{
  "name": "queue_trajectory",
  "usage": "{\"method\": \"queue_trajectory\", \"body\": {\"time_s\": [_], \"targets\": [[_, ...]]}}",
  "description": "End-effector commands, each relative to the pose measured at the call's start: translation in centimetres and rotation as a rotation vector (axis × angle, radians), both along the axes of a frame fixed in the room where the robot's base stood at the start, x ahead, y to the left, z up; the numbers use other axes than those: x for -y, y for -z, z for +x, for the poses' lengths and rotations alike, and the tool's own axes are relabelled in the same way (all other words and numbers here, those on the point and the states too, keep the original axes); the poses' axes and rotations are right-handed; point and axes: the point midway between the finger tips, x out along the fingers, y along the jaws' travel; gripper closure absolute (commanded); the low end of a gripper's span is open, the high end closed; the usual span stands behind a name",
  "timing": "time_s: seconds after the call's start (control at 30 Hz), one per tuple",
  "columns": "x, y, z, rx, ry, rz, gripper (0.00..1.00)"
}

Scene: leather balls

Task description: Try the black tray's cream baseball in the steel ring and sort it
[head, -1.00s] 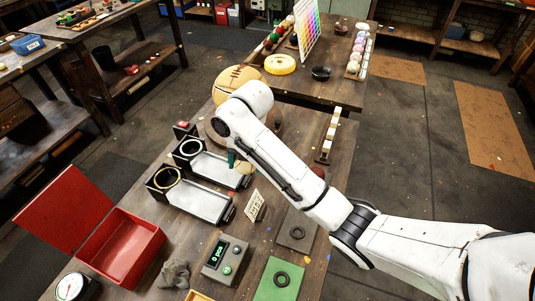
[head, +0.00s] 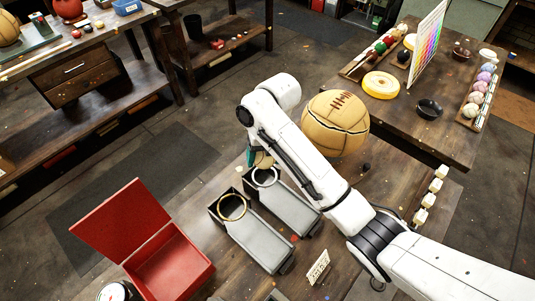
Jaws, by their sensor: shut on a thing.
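My gripper (head: 252,158) is mostly hidden behind my arm; a teal finger shows at its edge. It is shut on the cream baseball (head: 264,161), of which only a part shows, just behind the steel ring (head: 265,176). I cannot tell if the ball touches the ring. The steel ring lies level on top of a dark stand with a grey chute running toward the front right. A brass ring (head: 233,207) sits on a matching stand to its left. I cannot make out a black tray.
An open red box (head: 171,265) stands at front left. A large tan stitched ball (head: 335,123) is behind my arm. A small card (head: 318,267) stands near the chutes. White blocks (head: 429,200) line the right. A back table holds a yellow ring (head: 381,85) and a black bowl (head: 429,108).

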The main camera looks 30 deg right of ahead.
Motion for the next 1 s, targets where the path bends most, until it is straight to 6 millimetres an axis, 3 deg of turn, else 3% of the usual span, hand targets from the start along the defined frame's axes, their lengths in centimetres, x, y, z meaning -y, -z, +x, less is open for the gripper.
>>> {"method": "queue_trajectory", "body": {"time_s": [0.5,0.97,1.0], "targets": [[0.1,5.5,0.0,0.001,0.001,-0.001,0.66],[0.0,6.7,-0.2,-0.006,0.002,0.001,0.66],[0.0,6.7,-0.2,-0.007,0.001,0.002,0.28]]}}
